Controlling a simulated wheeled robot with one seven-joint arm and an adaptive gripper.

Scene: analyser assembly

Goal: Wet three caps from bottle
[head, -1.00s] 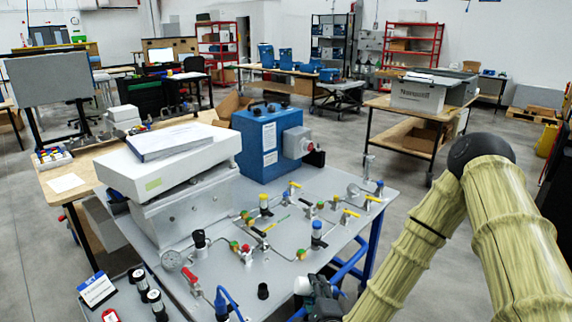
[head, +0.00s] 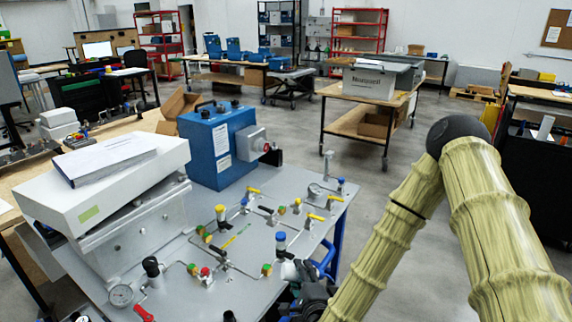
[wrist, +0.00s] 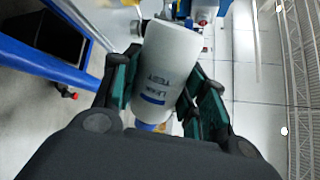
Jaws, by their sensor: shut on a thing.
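My gripper (wrist: 163,90) is shut on a white bottle (wrist: 168,55) with blue printing, which shows between the dark green finger pads in the wrist view. In the head view my gripper (head: 308,292) is low in the picture, at the front right edge of the grey panel table (head: 215,285), and partly hides the bottle. Small coloured fittings stand on the thin pipework: a red one (head: 205,272), a green one (head: 266,269) and a yellow one (head: 220,210). I cannot tell which of them are the caps. The bottle's contact with anything is not visible.
A blue analyser box (head: 208,150) stands at the back of the panel. A white box (head: 105,185) with papers sits tilted at left. Yellow-handled valves crowd the panel's right. Open floor (head: 385,220) lies beyond.

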